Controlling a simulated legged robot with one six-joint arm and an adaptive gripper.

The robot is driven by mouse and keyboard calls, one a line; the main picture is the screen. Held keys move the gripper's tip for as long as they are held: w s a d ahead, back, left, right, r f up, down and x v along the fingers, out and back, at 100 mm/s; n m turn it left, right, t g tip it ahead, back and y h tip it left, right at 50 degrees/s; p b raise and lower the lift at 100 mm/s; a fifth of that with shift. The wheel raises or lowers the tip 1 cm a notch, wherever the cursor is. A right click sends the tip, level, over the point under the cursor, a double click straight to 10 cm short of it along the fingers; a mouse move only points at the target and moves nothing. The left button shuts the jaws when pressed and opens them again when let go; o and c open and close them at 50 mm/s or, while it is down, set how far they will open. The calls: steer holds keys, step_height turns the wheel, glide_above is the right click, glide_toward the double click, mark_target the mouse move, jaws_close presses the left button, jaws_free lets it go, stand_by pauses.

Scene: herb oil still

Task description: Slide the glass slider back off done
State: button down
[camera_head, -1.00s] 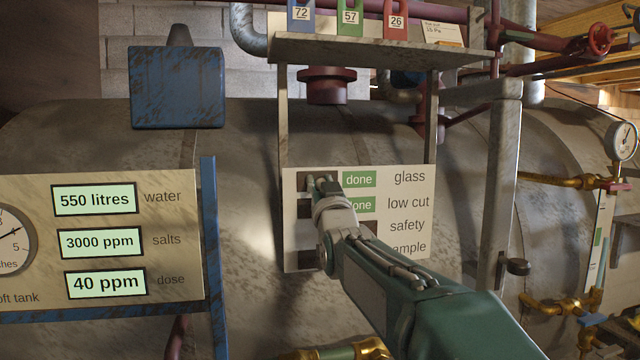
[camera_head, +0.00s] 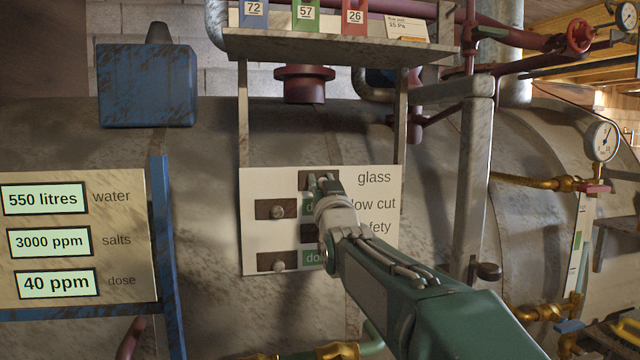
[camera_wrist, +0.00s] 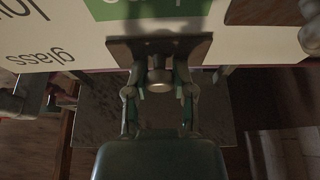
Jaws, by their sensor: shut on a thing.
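The white board (camera_head: 262,232) has rows labelled glass, low cut, safety and sample. In the glass row, the brown slider plate (camera_head: 305,178) sits to the right, beside the word "glass", and no green "done" shows in that row. My gripper (camera_head: 319,184) is at this plate. In the wrist view the plate (camera_wrist: 190,46) is upside down, and my gripper (camera_wrist: 160,84) is shut on its round metal knob (camera_wrist: 158,75), one finger on each side. My arm hides parts of the lower rows' labels.
The low cut slider (camera_head: 264,209) and sample slider (camera_head: 265,262) sit to the left, with green "done" (camera_head: 312,258) showing beside the sample one. The safety slider is partly hidden. A shelf (camera_head: 340,45) is above; a grey post (camera_head: 472,180) stands to the right.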

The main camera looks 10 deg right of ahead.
steer(key=c, duration=0.9)
jaws_free()
steer(key=o, duration=0.4)
steer(key=shift+d, duration=0.25)
steer(key=shift+o, duration=0.2)
steer(key=shift+a, duration=0.15)
steer(key=v, duration=1.2)
steer(key=shift+f, duration=0.1)
steer(key=s+f+g, duration=1.6)
steer(key=s+f, duration=0.9)
steer(key=f, duration=0.4)
steer(key=shift+s+d+g, duration=0.25)
steer(key=shift+s+g, duration=0.1)
steer(key=shift+g, duration=0.05)
